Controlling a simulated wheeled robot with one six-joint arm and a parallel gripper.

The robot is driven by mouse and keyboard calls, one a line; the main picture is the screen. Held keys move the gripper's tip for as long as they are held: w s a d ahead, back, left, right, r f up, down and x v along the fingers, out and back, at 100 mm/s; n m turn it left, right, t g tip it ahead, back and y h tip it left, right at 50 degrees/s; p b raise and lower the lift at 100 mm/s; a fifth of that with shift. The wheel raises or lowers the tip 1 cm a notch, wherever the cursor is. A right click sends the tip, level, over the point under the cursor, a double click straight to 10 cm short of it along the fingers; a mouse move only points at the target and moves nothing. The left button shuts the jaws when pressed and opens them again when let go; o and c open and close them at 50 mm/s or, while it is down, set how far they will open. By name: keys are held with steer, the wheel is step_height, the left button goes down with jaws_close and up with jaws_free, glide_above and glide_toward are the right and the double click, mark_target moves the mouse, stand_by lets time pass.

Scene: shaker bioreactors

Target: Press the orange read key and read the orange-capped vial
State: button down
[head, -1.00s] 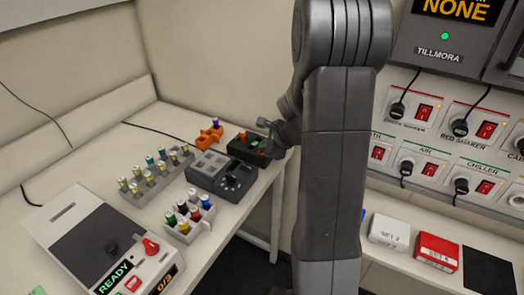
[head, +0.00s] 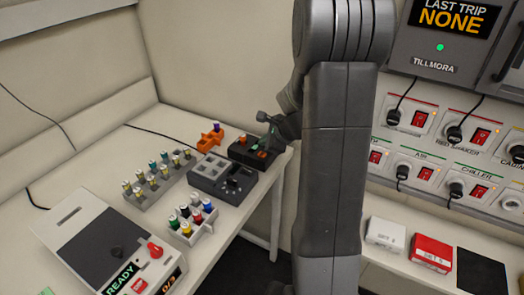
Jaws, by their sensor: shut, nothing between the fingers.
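The black reader (head: 240,153) sits near the right end of the bench, by the back wall. What looks like the orange-capped vial (head: 243,136) stands upright in it, only its orange top showing clearly. The orange read key (head: 262,154) is on the reader's right part, partly by the fingers. My gripper (head: 267,145) is shut and empty, pointing down just above the key. I cannot tell whether the fingertips touch it. Any readout on the reader is too small to read.
An orange holder (head: 204,144) with a purple-topped vial stands left of the reader. A grey device with a dial (head: 225,190) is in front. Racks of capped vials (head: 134,200) and a READY machine (head: 85,234) lie farther left. A switch panel (head: 440,150) is at right.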

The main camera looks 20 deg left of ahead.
steer(key=shift+r+p, duration=0.9)
steer(key=shift+r, duration=0.55)
